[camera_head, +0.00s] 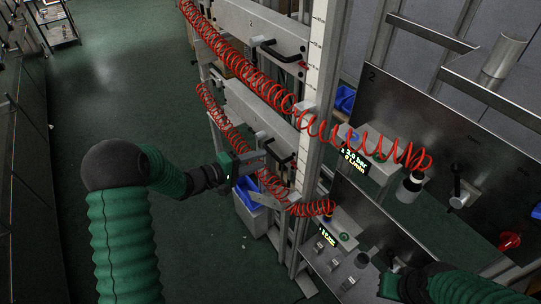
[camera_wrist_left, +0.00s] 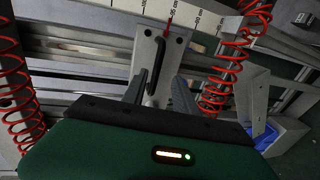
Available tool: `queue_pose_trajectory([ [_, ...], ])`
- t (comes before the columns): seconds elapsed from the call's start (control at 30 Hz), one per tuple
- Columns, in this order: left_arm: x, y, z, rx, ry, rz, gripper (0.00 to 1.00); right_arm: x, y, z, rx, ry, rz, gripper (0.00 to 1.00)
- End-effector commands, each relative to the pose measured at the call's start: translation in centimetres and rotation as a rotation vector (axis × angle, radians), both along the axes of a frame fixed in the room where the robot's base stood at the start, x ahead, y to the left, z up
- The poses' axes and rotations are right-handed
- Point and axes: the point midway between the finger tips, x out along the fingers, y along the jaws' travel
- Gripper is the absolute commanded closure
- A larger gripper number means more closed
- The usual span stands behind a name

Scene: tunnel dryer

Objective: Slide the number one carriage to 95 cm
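The number one carriage appears to be the lower pale plate with a black handle (camera_head: 283,160), beside the upright rail in the head view. In the left wrist view its bracket (camera_wrist_left: 151,88) carries the upright black handle (camera_wrist_left: 157,64). A red pointer (camera_wrist_left: 168,26) meets the white scale (camera_wrist_left: 185,14); I cannot read its value surely. My left gripper (camera_head: 262,160) is close to this handle. In the wrist view its fingers (camera_wrist_left: 158,92) are apart, with the handle between and beyond them; contact is not clear. My right gripper (camera_head: 390,284) is at the lower right, its fingers unclear.
A similar upper carriage marked 2 has its own black handle (camera_head: 282,50). Red coiled hoses (camera_head: 262,82) hang across the carriages. A blue bin (camera_head: 247,194) stands below my left gripper. Steel control panels (camera_head: 410,130) are at right; open green floor (camera_head: 120,90) is at left.

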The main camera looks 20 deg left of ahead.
Motion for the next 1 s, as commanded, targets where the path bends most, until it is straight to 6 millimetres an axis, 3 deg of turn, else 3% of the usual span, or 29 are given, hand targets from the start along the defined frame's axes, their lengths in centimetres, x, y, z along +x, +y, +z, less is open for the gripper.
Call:
queue_pose_trajectory([
  [0.2,-4.8,4.1,1.4,0.001,-0.001,0.005,0.66,0.0,0.0,0.4,0.0,0.0,0.0,1.0],
  [0.4,-7.4,6.1,2.0,-0.001,0.0,0.001,0.66,0.0,0.0,0.6,0.0,0.0,0.0,1.0],
  [0.9,-7.9,6.3,2.1,0.0,0.0,0.0,0.66,0.0,0.0,0.6,0.0,0.0,0.0,1.0],
  [1.0,-7.3,6.3,2.1,0.059,-0.014,0.02,0.66,0.0,0.0,0.6,0.0,0.0,0.0,1.0],
])
